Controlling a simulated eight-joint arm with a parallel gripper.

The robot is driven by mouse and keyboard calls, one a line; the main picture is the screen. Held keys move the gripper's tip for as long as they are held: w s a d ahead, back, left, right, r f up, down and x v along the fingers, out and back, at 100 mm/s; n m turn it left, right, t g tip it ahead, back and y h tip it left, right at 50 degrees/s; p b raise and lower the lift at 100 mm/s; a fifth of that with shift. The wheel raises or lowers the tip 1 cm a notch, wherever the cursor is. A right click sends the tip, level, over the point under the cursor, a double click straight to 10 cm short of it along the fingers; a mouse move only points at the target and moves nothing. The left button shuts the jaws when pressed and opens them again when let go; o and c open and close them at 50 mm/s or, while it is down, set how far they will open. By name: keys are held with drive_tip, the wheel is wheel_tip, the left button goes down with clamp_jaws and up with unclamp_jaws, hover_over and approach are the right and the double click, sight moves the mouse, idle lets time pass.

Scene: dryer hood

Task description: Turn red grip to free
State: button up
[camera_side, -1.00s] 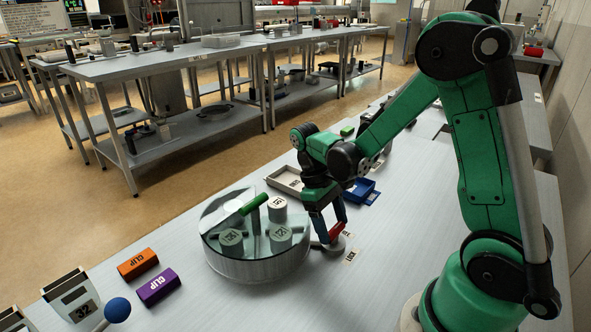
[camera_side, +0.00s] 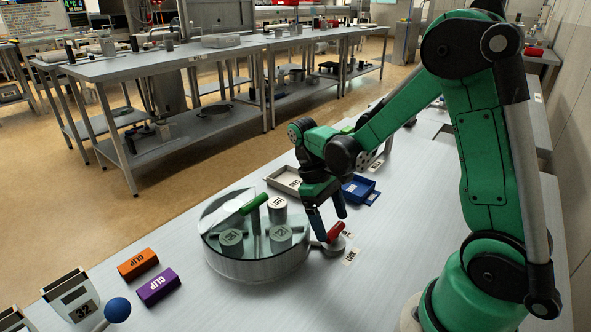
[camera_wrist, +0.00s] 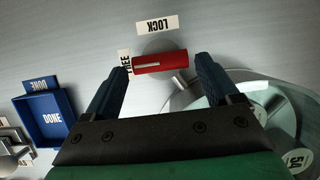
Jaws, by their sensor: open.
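The red grip (camera_side: 336,232) sits on a round pale base beside the glass-lidded drum (camera_side: 258,262). In the wrist view the red grip (camera_wrist: 160,62) lies crosswise, and the end with its white line points at the FREE label (camera_wrist: 125,62). The LOCK label (camera_wrist: 156,24) is above it in that view. My gripper (camera_side: 332,226) is open at the red grip, its fingers a little above it. In the wrist view the fingertips of my gripper (camera_wrist: 163,66) are to either side of the red grip, with gaps showing.
The drum has a green handle (camera_side: 254,204) on its lid and labelled cylinders inside. A blue tray (camera_side: 360,189) and a grey tray (camera_side: 284,180) are behind my gripper. Orange (camera_side: 138,264) and purple (camera_side: 158,287) CLIP blocks lie at the left.

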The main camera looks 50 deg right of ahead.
drive_tip(key=shift+v, duration=2.35)
drive_tip(key=a+r+t, duration=0.5)
drive_tip(key=a+t, duration=0.2)
drive_tip(key=t, duration=0.4)
drive_tip(key=shift+s+a+t, duration=0.25)
drive_tip(key=shift+t, duration=0.05)
